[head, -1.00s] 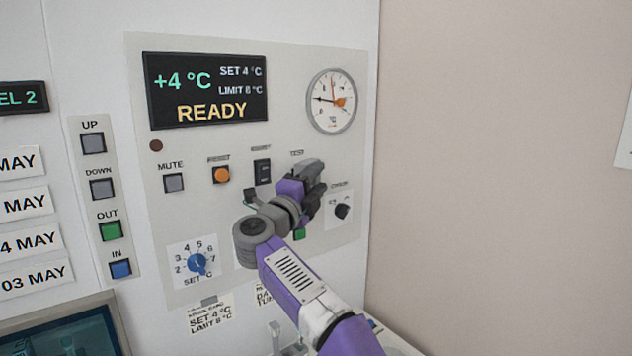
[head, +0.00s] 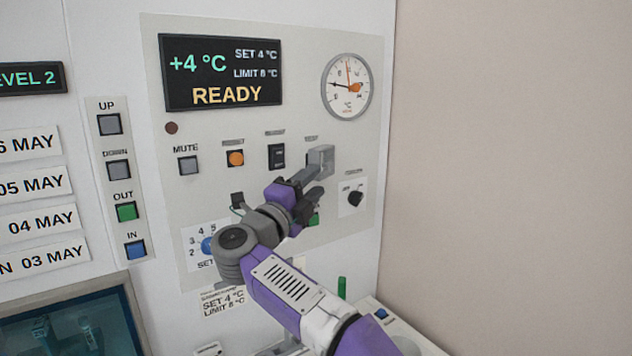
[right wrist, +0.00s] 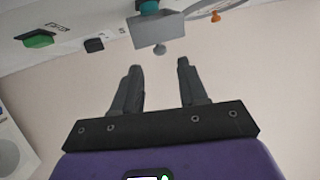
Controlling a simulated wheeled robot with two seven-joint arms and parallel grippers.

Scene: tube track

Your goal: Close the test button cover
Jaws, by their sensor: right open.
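The test button cover (head: 321,160) is a grey box-like flap below the TEST label on the control panel in the head view. In the right wrist view the cover (right wrist: 158,31) is a grey plate with a small round knob, standing out from the panel, with a teal button (right wrist: 149,7) beside it. My right gripper (head: 316,190) is just below and left of the cover in the head view. In the right wrist view the fingers (right wrist: 158,80) are spread and empty, apart from the cover. My left gripper is out of view.
The panel (head: 205,140) also carries an orange button (head: 236,158), a black switch (head: 277,156), a gauge (head: 347,86) and a black knob (head: 353,197). My right arm partly hides the blue dial (head: 207,244). The beige wall (head: 500,150) at right is clear.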

